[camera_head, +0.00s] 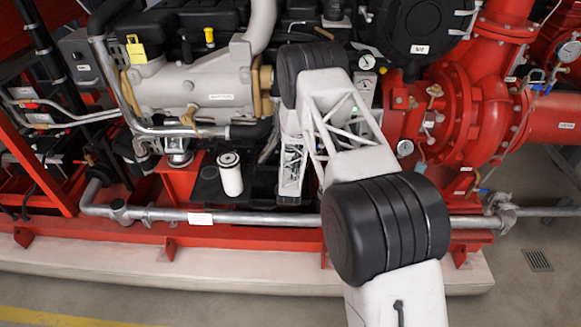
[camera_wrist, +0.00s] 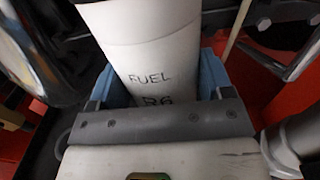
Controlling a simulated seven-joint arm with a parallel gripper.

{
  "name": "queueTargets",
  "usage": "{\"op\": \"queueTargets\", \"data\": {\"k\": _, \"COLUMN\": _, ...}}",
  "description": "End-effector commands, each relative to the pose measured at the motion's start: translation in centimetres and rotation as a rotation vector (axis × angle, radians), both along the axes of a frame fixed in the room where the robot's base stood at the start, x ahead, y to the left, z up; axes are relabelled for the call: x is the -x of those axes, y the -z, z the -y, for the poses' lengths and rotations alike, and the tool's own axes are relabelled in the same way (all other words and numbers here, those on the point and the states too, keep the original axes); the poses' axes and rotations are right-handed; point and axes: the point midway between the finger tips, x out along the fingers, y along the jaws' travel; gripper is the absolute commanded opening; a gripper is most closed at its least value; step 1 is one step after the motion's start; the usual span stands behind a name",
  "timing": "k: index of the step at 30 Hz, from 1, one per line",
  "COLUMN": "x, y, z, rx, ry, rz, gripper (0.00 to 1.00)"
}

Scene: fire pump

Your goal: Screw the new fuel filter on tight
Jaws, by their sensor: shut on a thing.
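In the wrist view, a white cylindrical filter (camera_wrist: 140,38) with handwritten dark lettering "FUEL" and "R6" sits between the blue fingers of my gripper (camera_wrist: 157,84). The fingers are shut on its sides. Its top end runs up past the picture's upper edge, where a dark part shows, so I cannot tell whether it touches a mount or how far it is threaded. In the head view, my arm hides the held filter and the fingertips. Another white filter with a dark top (camera_head: 230,174) stands upright on the dark surface, left of my arm.
The grey engine block (camera_head: 195,88) and its pipes lie behind and left of my arm. A silver horizontal pipe (camera_head: 270,219) runs along the front, above the red base rail (camera_head: 120,238). The red pump (camera_head: 470,115) stands at right. The floor in front is clear.

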Motion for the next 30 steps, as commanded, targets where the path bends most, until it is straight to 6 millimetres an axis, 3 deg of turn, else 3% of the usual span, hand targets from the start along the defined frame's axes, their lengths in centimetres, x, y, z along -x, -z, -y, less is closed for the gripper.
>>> {"op": "queueTargets", "data": {"k": 3, "x": -0.8, "y": -0.3, "z": 0.0, "rx": -0.001, "ry": 0.000, "rz": 0.003, "gripper": 0.35}}
{"op": "queueTargets", "data": {"k": 12, "x": -0.6, "y": -1.5, "z": 0.0, "rx": -0.001, "ry": 0.000, "rz": 0.001, "gripper": 0.35}}
{"op": "queueTargets", "data": {"k": 30, "x": -0.6, "y": -1.6, "z": 0.0, "rx": -0.001, "ry": 0.000, "rz": 0.001, "gripper": 0.35}}
